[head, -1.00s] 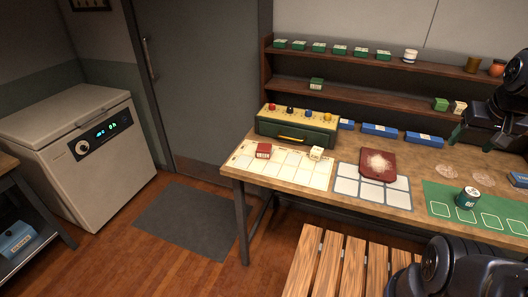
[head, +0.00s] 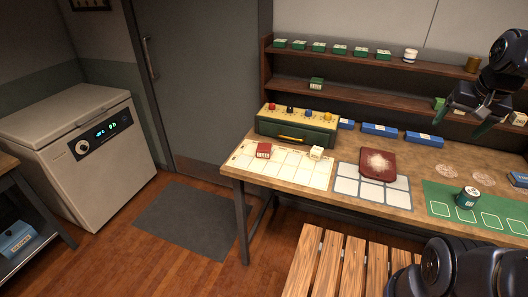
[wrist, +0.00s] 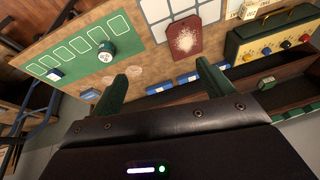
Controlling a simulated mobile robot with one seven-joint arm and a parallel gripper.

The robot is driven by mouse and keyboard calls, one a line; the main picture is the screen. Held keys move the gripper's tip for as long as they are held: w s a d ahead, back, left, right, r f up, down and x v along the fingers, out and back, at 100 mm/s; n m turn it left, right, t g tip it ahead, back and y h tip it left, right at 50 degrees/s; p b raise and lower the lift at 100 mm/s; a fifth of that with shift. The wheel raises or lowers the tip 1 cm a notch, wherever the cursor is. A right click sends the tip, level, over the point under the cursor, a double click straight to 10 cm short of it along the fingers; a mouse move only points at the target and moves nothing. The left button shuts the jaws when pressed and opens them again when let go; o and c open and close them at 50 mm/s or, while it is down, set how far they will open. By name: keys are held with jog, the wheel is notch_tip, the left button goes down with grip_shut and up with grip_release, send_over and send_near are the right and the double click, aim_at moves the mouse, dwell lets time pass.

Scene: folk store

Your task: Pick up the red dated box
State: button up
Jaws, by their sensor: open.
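The red dated box (head: 263,151) is small, with a red top and a pale front. It sits on the white grid sheet (head: 290,172) at the left end of the workbench, in front of the green and yellow button panel. My gripper (head: 470,119) is open and empty, held above the right part of the bench, well to the right of the red box. In the wrist view the two green fingers (wrist: 160,85) are spread with nothing between them. I cannot make out the red box in the wrist view.
A cream box (head: 316,153) stands on the same sheet, right of the red box. The button panel (head: 297,125) is just behind. A dark red tray with white grains (head: 378,164), a teal can (head: 468,197) and blue boxes (head: 380,130) are farther right. A slatted bench (head: 335,265) stands in front.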

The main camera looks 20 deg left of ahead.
jog(key=w+a+m+g+y, duration=0.15)
jog(key=w+a+m, duration=0.25)
jog(key=w+a, duration=0.75)
jog(key=m+g+h, duration=0.2)
jog(key=m+g, duration=0.1)
jog(key=m, duration=0.7)
send_over(264, 146)
notch_tip(264, 146, down, 23)
jog(key=shift+s+f, duration=0.15)
jog(key=shift+f, duration=5.45)
jog(key=c, duration=1.1)
jog(key=shift+r, duration=0.15)
